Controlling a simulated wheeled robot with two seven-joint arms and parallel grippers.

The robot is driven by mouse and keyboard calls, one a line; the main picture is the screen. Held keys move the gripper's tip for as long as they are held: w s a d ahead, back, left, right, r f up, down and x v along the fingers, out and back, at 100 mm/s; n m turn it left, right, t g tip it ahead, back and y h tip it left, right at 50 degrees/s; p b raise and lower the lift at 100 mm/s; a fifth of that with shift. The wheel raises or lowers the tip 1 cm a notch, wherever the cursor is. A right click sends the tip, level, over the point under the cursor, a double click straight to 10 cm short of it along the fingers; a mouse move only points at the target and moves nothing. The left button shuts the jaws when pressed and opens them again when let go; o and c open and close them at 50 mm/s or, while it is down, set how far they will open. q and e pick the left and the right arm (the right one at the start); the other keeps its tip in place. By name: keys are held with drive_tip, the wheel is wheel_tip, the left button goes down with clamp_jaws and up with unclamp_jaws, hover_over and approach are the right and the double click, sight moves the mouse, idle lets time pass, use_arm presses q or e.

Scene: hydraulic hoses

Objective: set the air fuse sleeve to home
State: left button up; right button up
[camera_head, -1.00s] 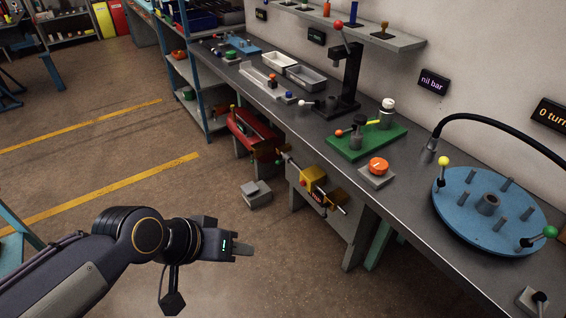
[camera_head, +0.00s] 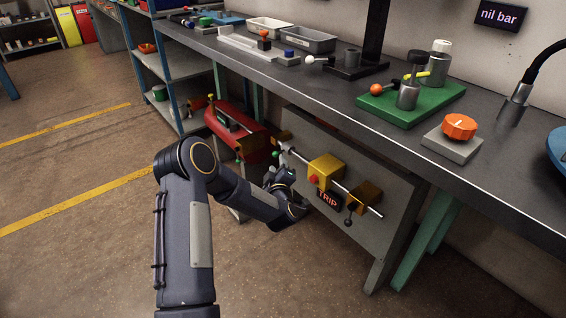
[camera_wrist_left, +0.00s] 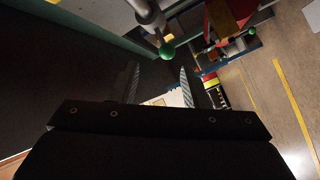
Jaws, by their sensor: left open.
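A yellow block (camera_head: 325,172) with a red button and a lit "TRIP" sign (camera_head: 328,199) sits on a metal pipe, on the grey panel (camera_head: 390,185) under the bench. A metal sleeve with a green ball (camera_head: 275,154) is at the pipe's left end; it looks like the air fuse sleeve. In the left wrist view its green ball (camera_wrist_left: 167,51) hangs from a metal cylinder (camera_wrist_left: 145,12), just beyond my fingertips. My left gripper (camera_wrist_left: 158,75) is open, with nothing visible between its fingers. In the head view it is partly hidden by its own arm, close to the pipe's left end.
A red tank (camera_head: 238,130) stands left of the panel. The bench edge overhangs the panel. On the bench are a green base (camera_head: 410,105) with a valve and an orange knob (camera_head: 459,126). The floor at left is clear.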

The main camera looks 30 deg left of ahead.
sight(275, 154)
use_arm(q)
drive_tip(key=shift+y, duration=0.3)
drive_tip(key=x, duration=0.2)
drive_tip(key=b+x, duration=0.1)
drive_tip(key=x, duration=0.2)
drive_tip(key=f+x, duration=0.1)
drive_tip(key=x, duration=0.2)
drive_tip(key=shift+a+b, duration=0.15)
drive_tip(key=shift+b, duration=0.25)
drive_tip(key=shift+c, duration=0.4)
clamp_jaws()
